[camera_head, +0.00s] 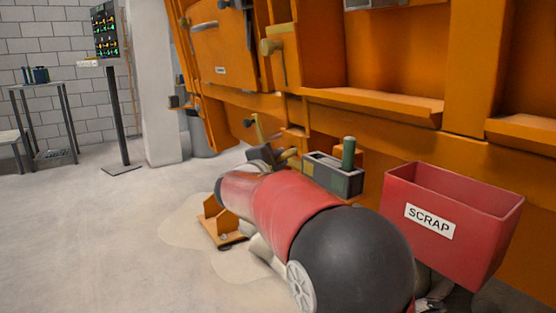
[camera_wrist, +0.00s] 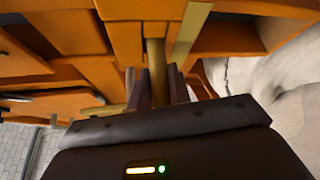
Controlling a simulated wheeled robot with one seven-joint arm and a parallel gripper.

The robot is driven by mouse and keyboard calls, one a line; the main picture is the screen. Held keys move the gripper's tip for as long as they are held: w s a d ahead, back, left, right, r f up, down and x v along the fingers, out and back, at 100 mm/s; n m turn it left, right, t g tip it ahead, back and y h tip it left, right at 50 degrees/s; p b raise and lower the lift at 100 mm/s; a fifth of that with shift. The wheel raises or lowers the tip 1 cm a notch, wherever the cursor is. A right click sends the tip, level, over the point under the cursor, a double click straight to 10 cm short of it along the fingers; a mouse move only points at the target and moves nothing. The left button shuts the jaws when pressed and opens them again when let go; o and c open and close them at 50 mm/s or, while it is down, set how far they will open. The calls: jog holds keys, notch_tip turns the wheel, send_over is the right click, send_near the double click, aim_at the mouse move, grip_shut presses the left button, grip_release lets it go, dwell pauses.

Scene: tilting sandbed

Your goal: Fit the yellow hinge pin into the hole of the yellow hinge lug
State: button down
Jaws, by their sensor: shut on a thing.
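My gripper (camera_head: 268,154) is beyond my red and black arm, close to the orange machine. It is shut on the dull-yellow hinge pin (camera_wrist: 157,62), which stands out between the dark fingers in the wrist view. A short yellowish rod, likely this pin (camera_head: 288,154), shows beside the gripper in the head view. A thin yellow strip (camera_head: 260,131) rises just behind the gripper. A flat yellow strip (camera_wrist: 191,35) also lies right of the pin in the wrist view. I cannot tell whether either is the yellow hinge lug. The lug's hole is not clearly visible.
A grey block (camera_head: 317,176) with a green pin (camera_head: 348,153) standing in it is right of the gripper. A red SCRAP bin (camera_head: 455,218) is at the right. The orange machine (camera_head: 385,132) fills the back. The floor at the left is mostly clear.

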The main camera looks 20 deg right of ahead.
jog(key=shift+w+d+r, duration=0.2)
jog(key=shift+d, duration=0.55)
jog(key=shift+a, duration=0.15)
jog(key=s+a+f, duration=0.1)
jog(key=s+a, duration=0.1)
jog(key=a, duration=0.6)
jog(key=shift+s+f, duration=0.3)
jog(key=shift+s, duration=0.05)
dwell(0.9)
dwell(0.3)
jog(key=shift+w+d+r, duration=0.15)
jog(key=shift+w+d, duration=0.1)
jog(key=shift+d, duration=0.4)
jog(key=shift+w+d+r, duration=0.1)
jog(key=shift+w+d, duration=0.1)
jog(key=shift+d, duration=0.45)
jog(key=shift+w+d+r, duration=0.15)
jog(key=shift+w+d, duration=0.15)
jog(key=shift+d, duration=0.6)
jog(key=shift+w+d+r, duration=0.2)
jog(key=shift+w+d, duration=0.05)
jog(key=shift+d, duration=0.65)
jog(key=shift+w+d+r, duration=0.15)
jog(key=shift+w+d, duration=0.15)
jog(key=shift+d, duration=0.6)
jog(key=shift+a, duration=0.1)
dwell(0.3)
